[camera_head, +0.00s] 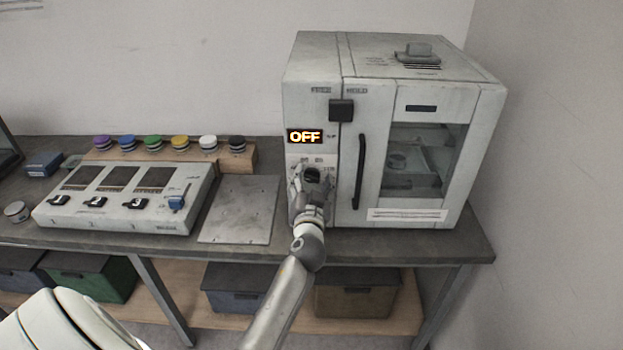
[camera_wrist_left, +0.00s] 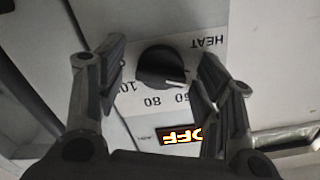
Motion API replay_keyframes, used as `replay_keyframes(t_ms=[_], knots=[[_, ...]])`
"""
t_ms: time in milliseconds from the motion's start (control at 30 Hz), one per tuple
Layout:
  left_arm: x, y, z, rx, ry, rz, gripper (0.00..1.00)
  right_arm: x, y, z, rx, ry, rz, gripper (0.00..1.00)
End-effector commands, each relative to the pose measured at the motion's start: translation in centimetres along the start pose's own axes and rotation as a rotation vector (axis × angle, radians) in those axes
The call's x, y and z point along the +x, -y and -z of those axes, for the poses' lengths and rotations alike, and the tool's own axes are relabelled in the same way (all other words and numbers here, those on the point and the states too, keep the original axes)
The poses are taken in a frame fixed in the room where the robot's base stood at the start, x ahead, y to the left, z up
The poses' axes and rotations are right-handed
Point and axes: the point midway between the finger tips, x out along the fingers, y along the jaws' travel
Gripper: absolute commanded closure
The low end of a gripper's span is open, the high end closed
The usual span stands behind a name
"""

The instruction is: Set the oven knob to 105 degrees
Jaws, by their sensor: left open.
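The white oven (camera_head: 415,75) stands at the right end of the bench. Its lit display (camera_head: 304,137) reads OFF and also shows upside down in the left wrist view (camera_wrist_left: 181,136). In that view the round black knob (camera_wrist_left: 160,65) sits on a light dial plate marked HEAT, with 80 and other partly hidden numbers. Its white pointer line points to the lower right of that picture, near the partly covered 60. My left gripper (camera_head: 311,180) is open at the oven's control panel, its fingers on either side of the knob with visible gaps. My right gripper is not in view.
The oven door has a dark vertical handle (camera_head: 358,171) right of the panel. Left of the oven are a bare metal plate (camera_head: 238,210), a grey box with numbered switches (camera_head: 125,195) and a wooden rack (camera_head: 250,157) of coloured round pieces. Bins stand on the shelf below.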

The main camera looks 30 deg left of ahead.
Motion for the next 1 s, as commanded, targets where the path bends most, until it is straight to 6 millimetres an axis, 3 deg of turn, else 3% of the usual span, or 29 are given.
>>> replay_keyframes(t_ms=[100, 433, 733, 1000], knots=[[0.0, 0.0, 0.0, 0.0, 0.0, 0.0, 0.42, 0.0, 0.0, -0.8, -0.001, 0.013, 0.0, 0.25], [0.0, 0.0, 0.0, 0.001, 0.0, 0.0, 0.84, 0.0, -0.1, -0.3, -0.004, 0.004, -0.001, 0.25], [0.0, 0.0, 0.0, 0.036, 0.0, 0.0, 0.85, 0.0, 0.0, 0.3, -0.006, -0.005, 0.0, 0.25], [0.0, 0.0, 0.0, 0.195, -0.001, 0.0, 0.85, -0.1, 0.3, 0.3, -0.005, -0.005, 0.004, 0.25]])
